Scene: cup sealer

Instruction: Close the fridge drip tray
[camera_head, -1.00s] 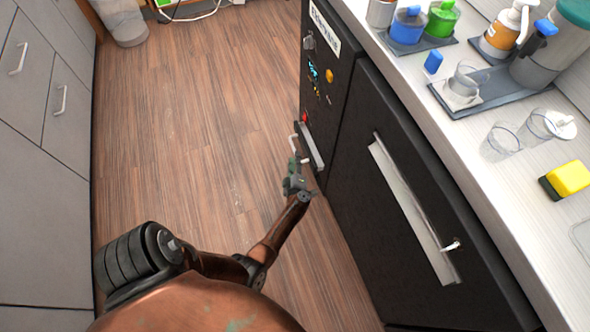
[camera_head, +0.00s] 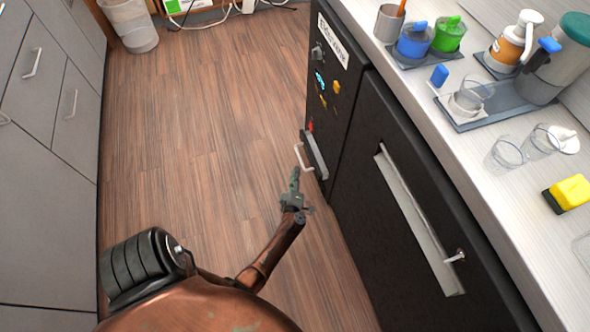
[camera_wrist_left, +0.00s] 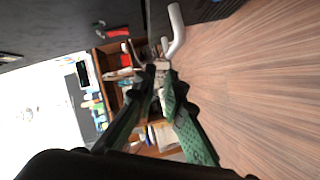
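The black fridge (camera_head: 400,190) stands on the right under the counter. Low on its narrow control panel, the drip tray (camera_head: 317,155) shows as a grey-edged front that looks to stand out slightly from the panel. It has a white bar handle (camera_head: 302,158), which also shows as a pale curved bar in the left wrist view (camera_wrist_left: 177,30). My left gripper (camera_head: 294,173) is just in front of and below this handle, apart from it. In the left wrist view its green fingers (camera_wrist_left: 160,73) converge with tips almost together, holding nothing visible. My right gripper is out of view.
Grey cabinets (camera_head: 45,130) line the left side. The wooden floor (camera_head: 190,130) between is clear. A bin (camera_head: 130,25) stands at the far end. The counter (camera_head: 480,150) carries cups, bottles and a yellow sponge (camera_head: 568,192). The large fridge door has its own long pale handle (camera_head: 418,225).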

